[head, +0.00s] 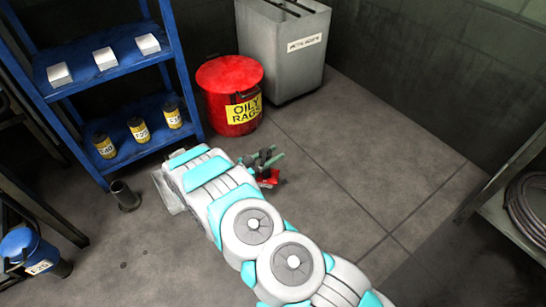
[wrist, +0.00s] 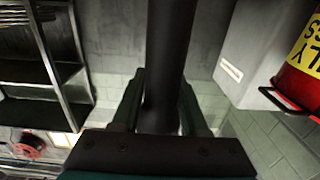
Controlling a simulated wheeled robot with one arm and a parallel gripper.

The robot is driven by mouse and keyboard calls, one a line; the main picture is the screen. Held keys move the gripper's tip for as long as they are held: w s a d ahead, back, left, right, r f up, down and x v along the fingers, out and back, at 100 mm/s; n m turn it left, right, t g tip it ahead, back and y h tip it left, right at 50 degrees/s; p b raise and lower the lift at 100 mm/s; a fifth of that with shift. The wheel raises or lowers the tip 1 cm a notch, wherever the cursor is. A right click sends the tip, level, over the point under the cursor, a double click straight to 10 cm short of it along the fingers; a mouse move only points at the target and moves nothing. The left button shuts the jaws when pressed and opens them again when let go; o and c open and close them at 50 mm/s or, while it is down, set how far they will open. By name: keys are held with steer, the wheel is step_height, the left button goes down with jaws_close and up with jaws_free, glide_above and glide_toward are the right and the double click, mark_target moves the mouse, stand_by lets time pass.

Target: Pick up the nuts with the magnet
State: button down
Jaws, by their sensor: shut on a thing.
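My gripper (head: 266,158) shows in the head view at the end of my white and teal arm, above the floor in front of the red can. In the wrist view my gripper (wrist: 163,105) is shut on a dark round bar (wrist: 168,50), which runs up out of the picture between the fingers. The bar may be the magnet's handle; its ends are hidden. A small red part (head: 269,180) shows beside the gripper in the head view; I cannot tell whether it belongs to the held thing. I can make out no nuts in either view.
The red oily-rags can (head: 228,95) and a grey waste bin (head: 283,45) stand behind the gripper. A blue shelf (head: 105,75) with boxes and canisters is at left. A metal cup (head: 124,196) stands on the floor. Floor to the right is clear.

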steer(key=shift+r, duration=1.6)
steer(key=shift+d+p, duration=0.1)
steer(key=shift+p, duration=0.2)
